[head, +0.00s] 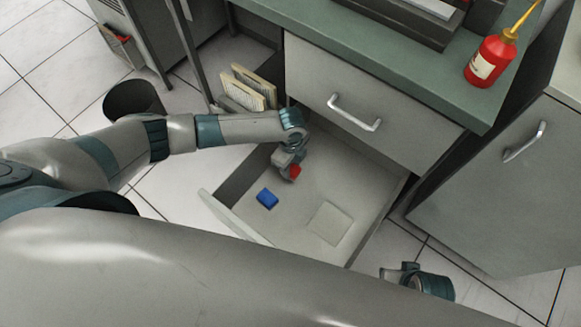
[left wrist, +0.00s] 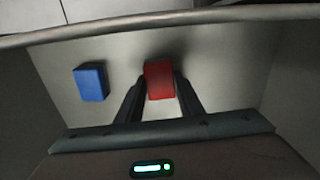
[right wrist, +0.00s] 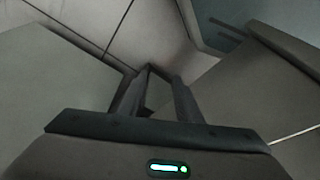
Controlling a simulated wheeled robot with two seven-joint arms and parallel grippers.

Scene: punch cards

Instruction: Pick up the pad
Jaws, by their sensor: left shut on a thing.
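A small red block-shaped pad (head: 295,171) is between the fingers of my left gripper (head: 288,174), over the open drawer (head: 263,232). In the left wrist view the red pad (left wrist: 159,80) sits between both fingertips, and the gripper (left wrist: 160,92) is shut on it. I cannot tell whether the pad touches the drawer floor. A similar blue pad (head: 267,198) lies on the drawer floor, apart from the gripper; it also shows in the left wrist view (left wrist: 91,83). My right gripper (right wrist: 162,78) is empty, its fingers apart, low outside the drawer.
A flat pale square (head: 329,223) lies in the drawer's right part. A closed drawer with a handle (head: 354,113) is above. A red bottle (head: 491,60) stands on the green countertop (head: 400,57). Cards in a holder (head: 247,88) and a dark bin (head: 133,98) are behind my left arm.

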